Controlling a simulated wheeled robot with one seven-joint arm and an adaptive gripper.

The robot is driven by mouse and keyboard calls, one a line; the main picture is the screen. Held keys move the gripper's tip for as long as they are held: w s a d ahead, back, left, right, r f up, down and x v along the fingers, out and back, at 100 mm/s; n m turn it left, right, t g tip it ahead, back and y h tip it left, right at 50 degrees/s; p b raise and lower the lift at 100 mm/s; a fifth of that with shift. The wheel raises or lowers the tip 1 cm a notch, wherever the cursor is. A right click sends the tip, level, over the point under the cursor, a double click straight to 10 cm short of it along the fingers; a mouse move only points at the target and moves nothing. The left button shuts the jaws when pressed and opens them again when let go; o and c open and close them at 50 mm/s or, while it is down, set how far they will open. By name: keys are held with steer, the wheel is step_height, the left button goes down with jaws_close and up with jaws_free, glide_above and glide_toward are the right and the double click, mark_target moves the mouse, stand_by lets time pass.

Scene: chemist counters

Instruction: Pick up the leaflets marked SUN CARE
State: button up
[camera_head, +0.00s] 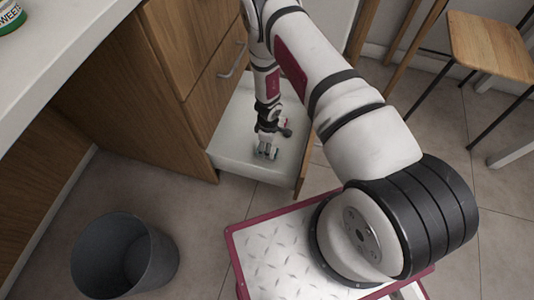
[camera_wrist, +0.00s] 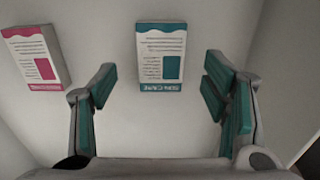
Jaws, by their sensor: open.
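The SUN CARE leaflets (camera_wrist: 161,58) are a white stack with a teal block and a teal band; the band's lettering is upside down in the wrist view. They lie flat on the floor of an open white drawer (camera_head: 233,125). My gripper (camera_head: 268,152) points down into the drawer. In the wrist view its teal-padded fingers (camera_wrist: 160,90) are open and empty, wide apart, with the leaflets ahead of and between them, not touched. In the head view my gripper and arm hide the leaflets.
A second stack of leaflets (camera_wrist: 38,57), white with pink, lies to the left in the drawer. Drawer walls stand close around my gripper. A grey bin (camera_head: 122,257) stands on the floor at lower left, a wooden stool (camera_head: 490,45) at upper right.

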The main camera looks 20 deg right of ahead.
mark_target(274, 151)
step_height(274, 151, down, 5)
steer(key=shift+a+r+b, duration=0.15)
steer(key=shift+b, duration=1)
steer(key=c, duration=1.3)
